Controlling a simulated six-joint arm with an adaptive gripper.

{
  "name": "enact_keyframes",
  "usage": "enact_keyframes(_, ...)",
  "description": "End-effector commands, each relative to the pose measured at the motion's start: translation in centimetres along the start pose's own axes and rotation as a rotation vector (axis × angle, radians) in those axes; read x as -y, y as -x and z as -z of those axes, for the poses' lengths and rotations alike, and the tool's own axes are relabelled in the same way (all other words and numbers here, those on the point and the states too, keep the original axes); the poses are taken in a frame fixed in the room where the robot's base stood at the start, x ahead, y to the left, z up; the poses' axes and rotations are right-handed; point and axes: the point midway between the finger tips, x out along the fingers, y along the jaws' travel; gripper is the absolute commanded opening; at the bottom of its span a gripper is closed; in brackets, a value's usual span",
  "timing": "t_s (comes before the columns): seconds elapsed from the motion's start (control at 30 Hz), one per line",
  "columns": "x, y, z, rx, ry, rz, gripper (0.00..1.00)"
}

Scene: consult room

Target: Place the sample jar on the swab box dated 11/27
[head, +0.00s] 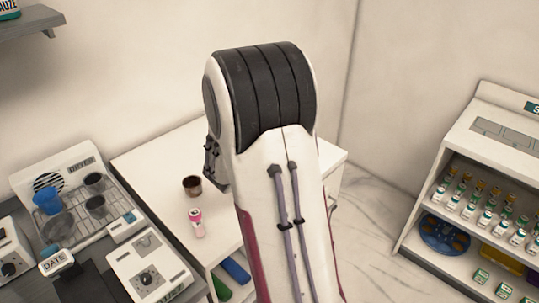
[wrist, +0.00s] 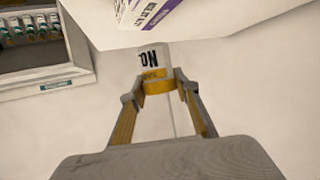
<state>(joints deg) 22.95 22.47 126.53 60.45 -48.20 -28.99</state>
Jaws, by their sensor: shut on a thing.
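My gripper (wrist: 159,88) shows in the wrist view, its two fingers shut on a small white jar (wrist: 153,56) with dark lettering and a yellow band. I take it to be the sample jar. The jar is held off any surface, with pale floor or wall behind it. Past the jar, at the top edge of the wrist view, is part of a white box (wrist: 150,13) with purple and dark print, lying on a white surface. Its date is not readable. In the head view my arm hides the gripper, the jar and that box.
The white table (head: 150,158) holds a brown cup (head: 192,186) and a pink-and-white bottle (head: 197,222). A drying rack (head: 72,205) with cups stands at left. A shelf unit (head: 480,130) with rows of vials stands at right.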

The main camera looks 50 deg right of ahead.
Motion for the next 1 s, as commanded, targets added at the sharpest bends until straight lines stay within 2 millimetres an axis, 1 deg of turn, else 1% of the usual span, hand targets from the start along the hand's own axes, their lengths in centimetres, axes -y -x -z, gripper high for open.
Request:
enact_keyframes(0.17, 0.0, 0.0, 0.0, 0.000, 0.000, 0.000, 0.09)
enact_keyframes(0.27, 0.0, -0.2, -0.4, 0.001, 0.001, -0.001, 0.09)
enact_keyframes(0.5, 0.0, -1.0, -2.4, 0.002, 0.003, 0.000, 0.09)
enact_keyframes(0.63, 0.0, -1.3, -3.2, 0.001, 0.001, -0.001, 0.09)
enact_keyframes(1.0, 0.0, -1.4, -3.5, 0.000, 0.000, 0.001, 0.09)
